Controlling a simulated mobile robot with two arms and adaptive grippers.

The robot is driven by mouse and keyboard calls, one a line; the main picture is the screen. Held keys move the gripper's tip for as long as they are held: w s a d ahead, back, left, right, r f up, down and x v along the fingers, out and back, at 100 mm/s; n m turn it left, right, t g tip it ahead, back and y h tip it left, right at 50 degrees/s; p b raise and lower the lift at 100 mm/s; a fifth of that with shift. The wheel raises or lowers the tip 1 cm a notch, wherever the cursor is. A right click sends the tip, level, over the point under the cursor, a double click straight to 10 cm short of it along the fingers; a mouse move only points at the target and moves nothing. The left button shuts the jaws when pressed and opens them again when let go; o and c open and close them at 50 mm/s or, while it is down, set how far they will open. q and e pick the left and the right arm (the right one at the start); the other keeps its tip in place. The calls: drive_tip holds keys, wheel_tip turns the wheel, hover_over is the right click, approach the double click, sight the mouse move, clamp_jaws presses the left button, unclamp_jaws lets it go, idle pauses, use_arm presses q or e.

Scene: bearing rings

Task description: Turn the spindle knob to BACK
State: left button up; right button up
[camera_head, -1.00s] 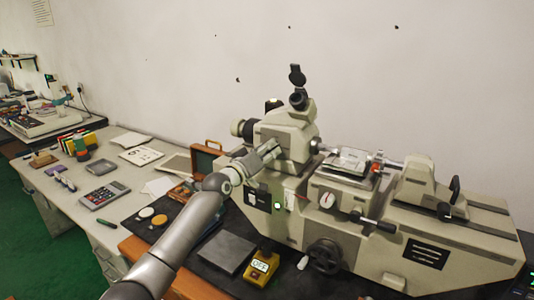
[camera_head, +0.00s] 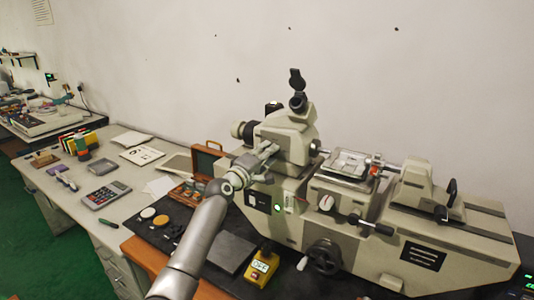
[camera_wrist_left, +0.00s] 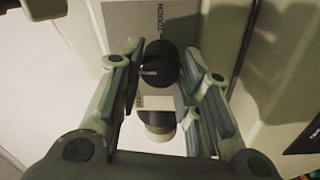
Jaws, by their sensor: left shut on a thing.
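The spindle knob (camera_wrist_left: 162,60) is black with a short pale pointer line, which points left in the left wrist view. It sits on a pale plate (camera_wrist_left: 176,20) with the printed word TOUCH; the word BACK is not readable. My left gripper (camera_wrist_left: 161,66) has one finger on each side of the knob and is shut on it. In the head view my left gripper (camera_head: 268,158) is at the left front of the beige measuring machine (camera_head: 285,135); the knob is hidden there. My right gripper is not in view.
A handwheel (camera_head: 324,257) and a small dial (camera_head: 326,202) are on the machine's front. A yellow box reading OFF (camera_head: 261,266) and a grey plate (camera_head: 231,252) lie before it. An open wooden case (camera_head: 207,158) stands left of the machine.

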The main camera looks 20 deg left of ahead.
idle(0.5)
use_arm(q)
drive_tip(key=o, duration=1)
drive_tip(key=shift+s, duration=0.1)
drive_tip(key=v, duration=1.2)
drive_tip(key=shift+a, duration=0.1)
